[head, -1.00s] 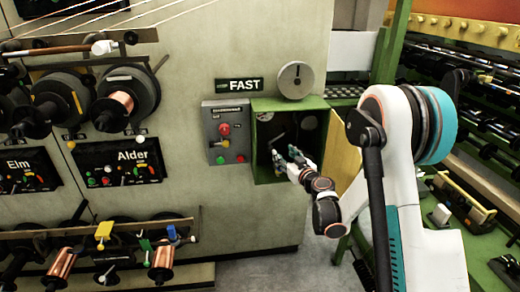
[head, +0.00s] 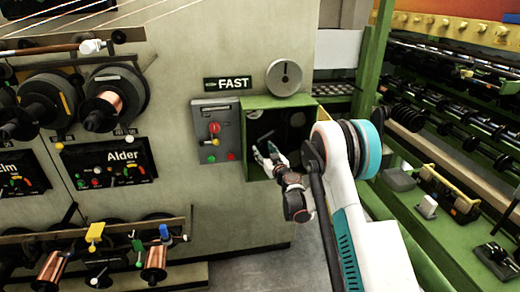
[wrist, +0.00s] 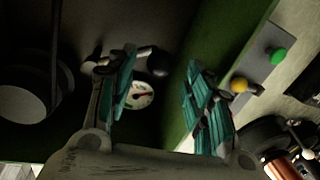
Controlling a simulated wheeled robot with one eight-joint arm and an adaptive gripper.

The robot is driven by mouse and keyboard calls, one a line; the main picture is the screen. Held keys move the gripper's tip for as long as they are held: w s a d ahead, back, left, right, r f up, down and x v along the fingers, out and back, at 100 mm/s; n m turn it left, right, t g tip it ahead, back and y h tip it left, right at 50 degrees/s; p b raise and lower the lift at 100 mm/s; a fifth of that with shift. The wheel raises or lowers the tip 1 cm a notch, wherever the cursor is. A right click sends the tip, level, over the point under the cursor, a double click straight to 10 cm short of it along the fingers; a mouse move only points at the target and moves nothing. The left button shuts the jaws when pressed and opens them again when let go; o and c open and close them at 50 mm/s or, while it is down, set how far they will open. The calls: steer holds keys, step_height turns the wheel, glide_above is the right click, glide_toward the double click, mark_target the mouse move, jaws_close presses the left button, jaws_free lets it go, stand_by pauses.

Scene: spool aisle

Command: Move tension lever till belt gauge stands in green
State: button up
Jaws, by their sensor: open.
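My gripper (head: 268,154) reaches into the open green box (head: 246,150) on the machine wall. In the wrist view my gripper (wrist: 162,60) is open, with nothing held between its teal-padded fingers. A dark rounded knob on a short arm (wrist: 158,62), which looks like the tension lever, shows between and beyond the fingertips; I cannot tell if anything touches it. A small round pale gauge (wrist: 142,95) with a reddish mark is beside the left finger, partly hidden by it. Its needle position against green is too small to read.
A grey panel with red, yellow and green controls (head: 217,133) sits left of the box. A FAST sign (head: 228,83) and a grey disc (head: 285,76) are above. The box's green side wall (wrist: 190,55) is close to the right finger. A pale roller (wrist: 22,104) is at left.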

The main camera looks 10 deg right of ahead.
mark_target(262, 148)
steer(key=shift+w+a+b, duration=0.2)
steer(key=shift+w+a, duration=0.05)
steer(key=shift+w, duration=0.9)
steer(key=shift+w+a+b, duration=0.15)
steer(key=shift+w+a, duration=0.05)
steer(key=shift+w, duration=0.9)
jaws_close()
